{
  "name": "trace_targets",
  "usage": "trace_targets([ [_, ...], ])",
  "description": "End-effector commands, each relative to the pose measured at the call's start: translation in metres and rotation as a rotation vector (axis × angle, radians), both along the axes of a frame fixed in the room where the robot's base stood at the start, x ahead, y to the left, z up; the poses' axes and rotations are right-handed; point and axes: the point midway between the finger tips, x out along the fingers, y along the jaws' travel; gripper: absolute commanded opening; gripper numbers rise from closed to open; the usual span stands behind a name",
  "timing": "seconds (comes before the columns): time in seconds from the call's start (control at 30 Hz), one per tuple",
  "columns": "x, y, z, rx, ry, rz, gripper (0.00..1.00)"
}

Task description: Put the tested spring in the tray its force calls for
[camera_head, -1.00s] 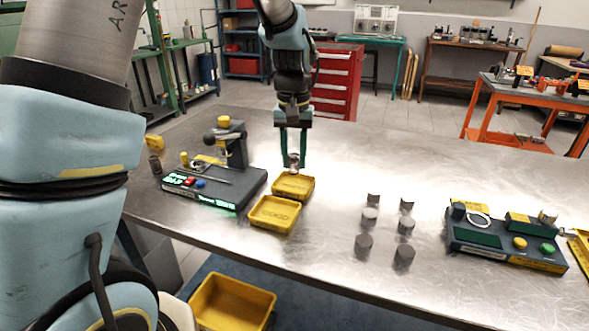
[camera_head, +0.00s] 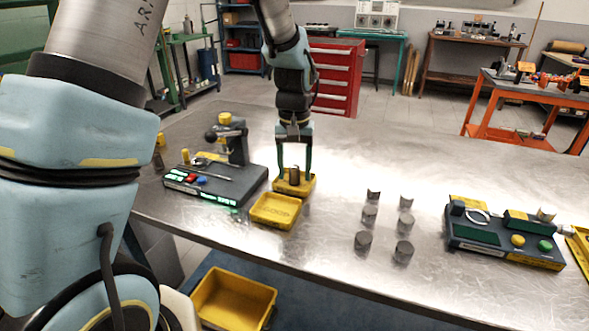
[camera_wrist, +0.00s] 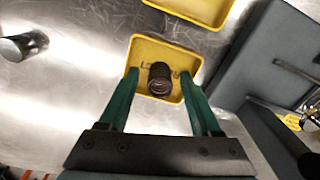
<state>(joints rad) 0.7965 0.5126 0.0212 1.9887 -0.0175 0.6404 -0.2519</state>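The spring (camera_wrist: 160,79), a dark coil, stands in the rear yellow tray (camera_wrist: 140,52) and also shows in the head view (camera_head: 294,176). The tray's lettering is partly hidden by the spring and looks like "LOW". My gripper (camera_head: 294,172) is over this tray, its green fingers open on either side of the spring. The wrist view shows a gap between the spring and each finger. The front yellow tray (camera_head: 275,211), which appears marked "GOOD", is empty. The spring tester (camera_head: 215,184), with lit green displays, stands left of the trays.
Several grey cylinders (camera_head: 363,240) stand mid-table to the right of the trays. A second dark device (camera_head: 503,239) with yellow and green buttons is at the right. A yellow bin (camera_head: 233,300) is below the table's front edge. Bare table lies between the trays and cylinders.

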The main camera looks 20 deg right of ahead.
Motion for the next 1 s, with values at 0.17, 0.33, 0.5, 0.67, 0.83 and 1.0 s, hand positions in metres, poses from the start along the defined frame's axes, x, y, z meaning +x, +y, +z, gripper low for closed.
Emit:
trace_targets([
  [0.17,0.000,0.000,0.000,0.000,0.000,0.000,0.65],
  [0.33,0.001,-0.001,0.007,-0.002,-0.002,0.000,0.65],
  [0.5,0.001,-0.001,0.035,-0.005,-0.005,0.000,0.65],
  [0.67,0.001,-0.001,0.070,-0.005,-0.004,0.000,0.65],
  [0.83,0.001,-0.001,0.101,-0.003,-0.004,0.000,0.65],
  [1.0,0.001,-0.001,0.118,-0.002,-0.001,0.000,0.65],
])
